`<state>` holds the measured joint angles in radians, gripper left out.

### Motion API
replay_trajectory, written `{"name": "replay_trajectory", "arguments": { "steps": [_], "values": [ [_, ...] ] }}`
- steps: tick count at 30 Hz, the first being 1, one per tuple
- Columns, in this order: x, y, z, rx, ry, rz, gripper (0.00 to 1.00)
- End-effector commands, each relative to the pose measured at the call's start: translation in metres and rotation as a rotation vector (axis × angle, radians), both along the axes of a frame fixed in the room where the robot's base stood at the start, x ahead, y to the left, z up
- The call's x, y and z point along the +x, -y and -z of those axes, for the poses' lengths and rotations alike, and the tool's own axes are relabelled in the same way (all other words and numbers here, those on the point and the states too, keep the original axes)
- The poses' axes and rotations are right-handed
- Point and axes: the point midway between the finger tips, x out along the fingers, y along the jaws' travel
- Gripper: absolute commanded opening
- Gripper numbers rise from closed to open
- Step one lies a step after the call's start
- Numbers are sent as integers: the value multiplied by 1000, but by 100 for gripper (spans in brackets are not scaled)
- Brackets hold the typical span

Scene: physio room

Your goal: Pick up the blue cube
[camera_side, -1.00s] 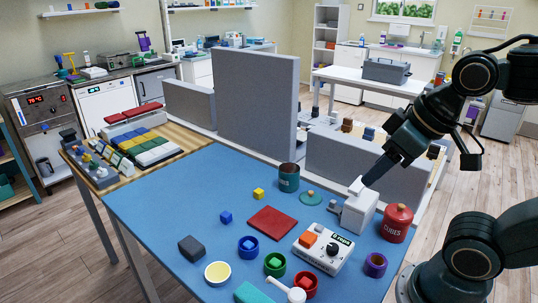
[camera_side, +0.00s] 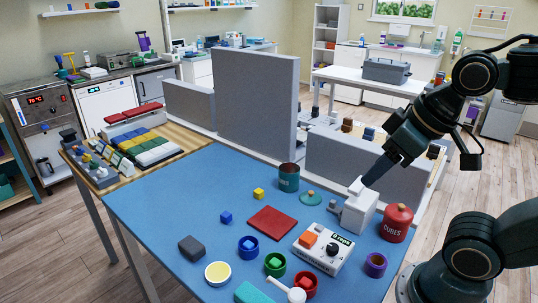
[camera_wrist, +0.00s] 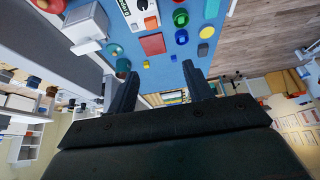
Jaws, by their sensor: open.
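A small blue cube (camera_side: 226,217) sits on the blue table top, left of a flat red square (camera_side: 272,222). It also shows as a small blue spot in the wrist view (camera_wrist: 173,57). Another small blue block (camera_side: 248,243) is in a round blue bowl closer to the front. My gripper (camera_side: 370,181) is above the right part of the table, in front of a low grey panel and well away from the cube. In the wrist view my gripper (camera_wrist: 161,70) has its two dark fingers spread with nothing between them.
A yellow cube (camera_side: 258,194), dark green can (camera_side: 289,178) and dark grey block (camera_side: 192,248) stand around the cube. A white device (camera_side: 323,248), white dispenser (camera_side: 359,212) and red jar (camera_side: 397,223) are at the right. A tall grey panel (camera_side: 255,100) rises behind.

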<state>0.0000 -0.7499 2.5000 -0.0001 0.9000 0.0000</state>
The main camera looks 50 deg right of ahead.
Motion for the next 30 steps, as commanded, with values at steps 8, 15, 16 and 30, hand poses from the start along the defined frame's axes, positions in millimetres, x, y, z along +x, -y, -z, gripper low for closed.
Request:
{"name": "replay_trajectory", "arguments": {
  "steps": [8,15,16,30],
  "values": [
    [1,0,-1,-2,-1,-4,51],
    [18,0,-9,-34,-25,-68,51],
    [21,-1,-11,-41,-30,-83,51],
    [114,-4,-32,-183,-137,-419,51]
  ]
}}
